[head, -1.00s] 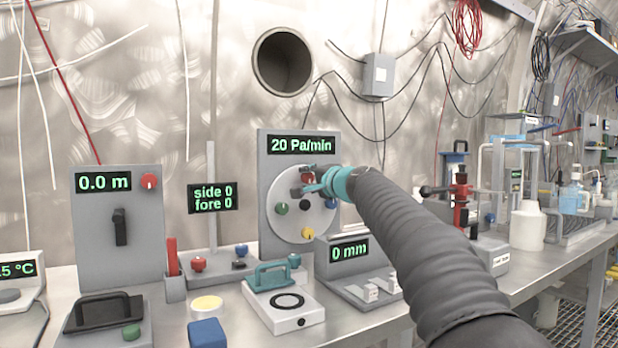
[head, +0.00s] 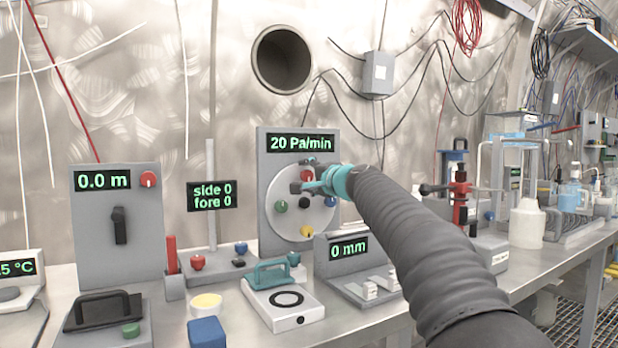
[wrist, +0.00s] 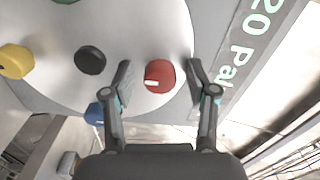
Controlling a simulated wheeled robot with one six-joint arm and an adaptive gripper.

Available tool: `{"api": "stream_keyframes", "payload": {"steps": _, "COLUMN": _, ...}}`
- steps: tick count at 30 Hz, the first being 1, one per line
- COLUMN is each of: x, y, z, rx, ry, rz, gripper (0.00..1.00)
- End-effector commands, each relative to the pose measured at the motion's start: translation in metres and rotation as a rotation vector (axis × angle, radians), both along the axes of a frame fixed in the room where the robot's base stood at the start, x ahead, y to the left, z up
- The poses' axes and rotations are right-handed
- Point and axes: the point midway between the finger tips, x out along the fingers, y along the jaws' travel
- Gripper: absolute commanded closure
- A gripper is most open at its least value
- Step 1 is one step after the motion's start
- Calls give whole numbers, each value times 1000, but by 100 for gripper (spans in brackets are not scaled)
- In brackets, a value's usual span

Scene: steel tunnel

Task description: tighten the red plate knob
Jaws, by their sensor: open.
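The red plate knob (wrist: 159,76) sits on the round white plate (wrist: 120,30) and has a white mark on its side. In the head view it is mostly hidden by my gripper, with only a bit of red (head: 306,173) showing. My gripper (wrist: 158,75) is open, with one finger on each side of the red knob in the wrist view. A gap shows between each finger and the knob. In the head view my gripper (head: 305,178) is at the top of the plate (head: 290,212), below the display reading 20 Pa/min (head: 301,144).
The plate also carries a black knob (wrist: 90,60), a yellow knob (wrist: 16,61), a blue knob (wrist: 94,113) near my finger and a green knob (head: 281,207). A box reading 0 mm (head: 348,248) stands below on the bench.

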Motion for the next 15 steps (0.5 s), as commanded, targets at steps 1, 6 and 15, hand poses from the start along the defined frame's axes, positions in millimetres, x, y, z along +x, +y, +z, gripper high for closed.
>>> {"api": "stream_keyframes", "payload": {"steps": 1, "x": 0, "y": 0, "z": 0, "rx": 0, "ry": 0, "rz": 0, "gripper": 42}}
{"api": "stream_keyframes", "payload": {"steps": 6, "x": -8, "y": -5, "z": 1, "rx": -1, "ry": -1, "rz": 0, "gripper": 42}}
{"api": "stream_keyframes", "payload": {"steps": 15, "x": -46, "y": -32, "z": 1, "rx": 0, "ry": 0, "rz": -2, "gripper": 42}}
